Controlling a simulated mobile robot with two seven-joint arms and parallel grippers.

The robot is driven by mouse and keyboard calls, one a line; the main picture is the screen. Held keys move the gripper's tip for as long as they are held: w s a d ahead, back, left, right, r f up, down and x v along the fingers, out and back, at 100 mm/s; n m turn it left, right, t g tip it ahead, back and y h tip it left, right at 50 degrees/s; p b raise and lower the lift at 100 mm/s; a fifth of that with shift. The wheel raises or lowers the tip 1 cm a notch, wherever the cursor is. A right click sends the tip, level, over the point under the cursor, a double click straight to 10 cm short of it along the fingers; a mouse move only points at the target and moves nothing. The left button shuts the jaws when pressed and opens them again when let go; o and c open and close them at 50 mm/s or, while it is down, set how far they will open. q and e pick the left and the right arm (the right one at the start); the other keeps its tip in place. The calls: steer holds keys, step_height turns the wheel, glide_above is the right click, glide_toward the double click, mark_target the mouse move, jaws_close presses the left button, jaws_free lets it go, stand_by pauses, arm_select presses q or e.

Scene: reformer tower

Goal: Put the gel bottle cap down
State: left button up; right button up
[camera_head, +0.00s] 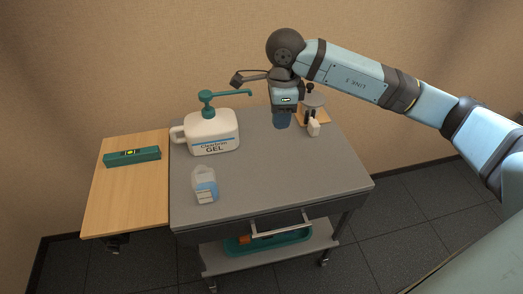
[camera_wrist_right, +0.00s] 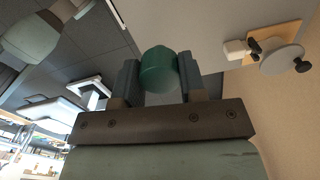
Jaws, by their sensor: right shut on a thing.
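My right gripper (camera_head: 283,119) is over the far right part of the grey cart top, pointing down. In the right wrist view its two fingers (camera_wrist_right: 159,80) are shut on a green round cap (camera_wrist_right: 158,66). In the head view the gripper hides the cap. I cannot tell whether the cap touches the cart top. A large white jug labelled GEL (camera_head: 212,133), with a green pump, stands at the back left of the cart. My left gripper is not in view.
The grey cart top (camera_head: 270,170) is bare in the middle and front right. A device with a round grey disc (camera_head: 314,101) stands just right of the gripper. A green case (camera_head: 132,156) lies on the wooden side leaf (camera_head: 125,200). A wall is behind.

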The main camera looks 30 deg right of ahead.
mark_target(288, 179)
arm_select(q)
steer(key=b, duration=0.1)
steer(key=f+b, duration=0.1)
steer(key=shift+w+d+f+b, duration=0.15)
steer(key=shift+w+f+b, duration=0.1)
steer(key=shift+b, duration=0.15)
arm_select(e)
steer(key=s+f+m, duration=0.1)
steer(key=f+m, duration=0.3)
steer(key=f, duration=0.2)
steer(key=s+d+f+m, duration=0.1)
steer(key=f+m, duration=0.3)
steer(key=f, duration=0.3)
steer(key=d+f+m, duration=0.1)
steer(key=f+m, duration=0.2)
steer(key=f, duration=0.3)
steer(key=shift+s+d+f+m, duration=0.15)
steer(key=shift+s+d+m, duration=0.1)
steer(key=shift+s+m, duration=0.15)
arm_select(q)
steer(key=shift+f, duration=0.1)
arm_select(e)
steer(key=shift+f, duration=0.1)
steer(key=shift+f, duration=0.15)
steer(key=o, duration=0.9)
steer(key=shift+r, duration=0.2)
